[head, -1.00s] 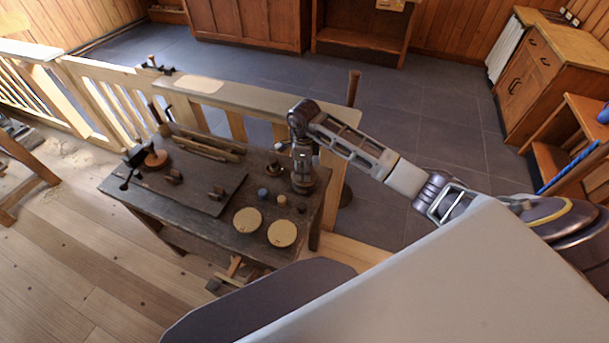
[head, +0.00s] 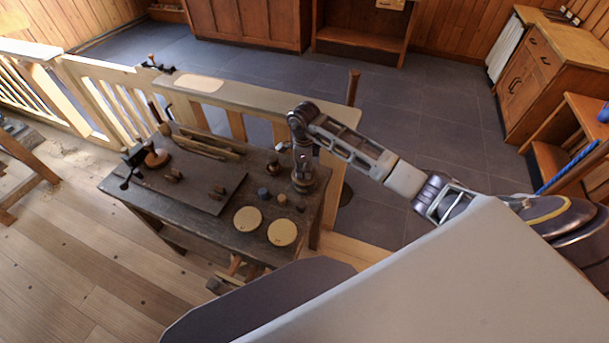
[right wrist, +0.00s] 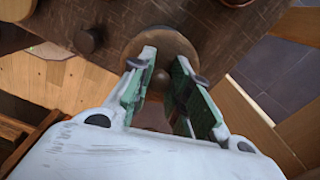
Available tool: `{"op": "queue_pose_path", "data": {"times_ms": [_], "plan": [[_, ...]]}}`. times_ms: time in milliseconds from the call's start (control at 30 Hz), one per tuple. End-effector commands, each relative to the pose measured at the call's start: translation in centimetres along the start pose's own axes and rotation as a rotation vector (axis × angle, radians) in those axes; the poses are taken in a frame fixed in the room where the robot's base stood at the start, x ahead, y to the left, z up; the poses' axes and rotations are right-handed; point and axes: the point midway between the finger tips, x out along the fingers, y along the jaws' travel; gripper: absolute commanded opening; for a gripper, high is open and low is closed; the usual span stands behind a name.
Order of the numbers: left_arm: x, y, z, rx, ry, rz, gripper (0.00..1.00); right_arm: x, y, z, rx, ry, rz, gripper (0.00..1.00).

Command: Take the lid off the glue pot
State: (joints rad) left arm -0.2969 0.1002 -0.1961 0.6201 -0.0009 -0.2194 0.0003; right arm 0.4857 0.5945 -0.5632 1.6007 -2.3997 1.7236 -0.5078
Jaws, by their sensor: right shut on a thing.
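The glue pot (head: 304,186) is a small brown round vessel near the right end of the dark workbench. My right gripper (head: 303,168) points down over it and hides most of its top. In the right wrist view the gripper (right wrist: 163,85) has its green-padded fingers on either side of a small brown knob, and it is shut on the lid's knob. The round brown lid (right wrist: 165,42) shows beyond the fingertips. Whether the lid is seated on the pot or slightly raised I cannot tell. My left gripper is not in view.
The workbench (head: 150,212) also carries two pale round discs (head: 282,232) (head: 247,219), a small blue-grey piece (head: 263,194), a dark board (head: 205,186) and a clamp (head: 132,166). A wooden railing (head: 245,97) runs behind the bench.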

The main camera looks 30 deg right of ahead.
Motion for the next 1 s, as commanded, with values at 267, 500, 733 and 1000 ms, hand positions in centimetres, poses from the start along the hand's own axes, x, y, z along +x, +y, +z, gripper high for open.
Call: {"op": "queue_pose_path", "data": {"times_ms": [267,500,733,1000], "plan": [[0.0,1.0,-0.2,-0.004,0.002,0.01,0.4,-0.1,0.0,0.0,0.0,0.0,0.0,0.0],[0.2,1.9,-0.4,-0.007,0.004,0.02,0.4,-1.5,-0.1,0.0,0.0,-0.001,-0.002,0.0],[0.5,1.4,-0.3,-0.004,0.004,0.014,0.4,-4.5,-0.1,0.0,-0.001,-0.001,-0.004,0.0],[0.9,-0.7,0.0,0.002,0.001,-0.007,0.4,-8.2,-0.1,0.0,-0.001,-0.001,-0.002,0.0]]}}
